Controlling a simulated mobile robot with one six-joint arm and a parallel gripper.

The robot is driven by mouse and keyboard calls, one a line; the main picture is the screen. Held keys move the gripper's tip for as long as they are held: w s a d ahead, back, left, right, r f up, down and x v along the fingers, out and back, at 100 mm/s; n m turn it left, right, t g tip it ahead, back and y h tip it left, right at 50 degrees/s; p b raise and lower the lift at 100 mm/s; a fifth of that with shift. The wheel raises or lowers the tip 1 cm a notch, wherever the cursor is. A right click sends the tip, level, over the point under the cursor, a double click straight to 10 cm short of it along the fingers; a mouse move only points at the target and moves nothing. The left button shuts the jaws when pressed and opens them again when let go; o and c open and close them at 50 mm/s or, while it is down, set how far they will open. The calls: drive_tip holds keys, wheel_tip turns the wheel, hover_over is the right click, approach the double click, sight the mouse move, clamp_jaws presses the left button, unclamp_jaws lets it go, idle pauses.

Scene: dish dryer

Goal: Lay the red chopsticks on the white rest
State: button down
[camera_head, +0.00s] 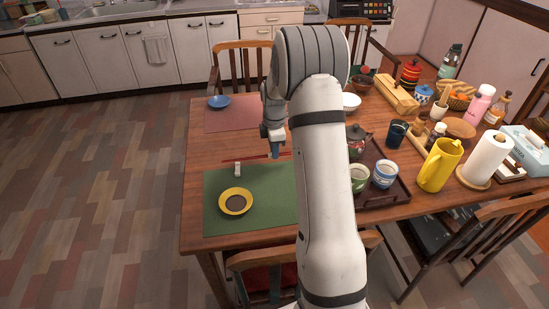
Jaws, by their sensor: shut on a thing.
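The red chopsticks (258,156) show as a thin red line running left from my gripper, above or at the far edge of the green mat. My gripper (275,153) points down and is shut on the chopsticks; its fingertips are small here. The small white rest (238,169) stands on the green mat (275,205), left of and nearer than my gripper. The chopsticks appear apart from the rest. My arm hides the right part of the mat and whatever lies behind it. The exact height of the chopsticks above the table cannot be told.
A yellow dish (222,205) sits on the mat in front of the rest. A pink mat (235,118) with a blue bowl (218,102) lies farther back. Cups on a dark tray (400,198), a teapot (357,137) and a yellow pitcher (438,165) crowd the right side.

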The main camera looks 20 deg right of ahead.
drive_tip(key=shift+f, duration=1.8)
drive_tip(key=shift+f, duration=0.25)
drive_tip(key=c, duration=1.4)
unclamp_jaws()
drive_tip(key=shift+o, duration=0.2)
drive_tip(key=shift+r, duration=0.1)
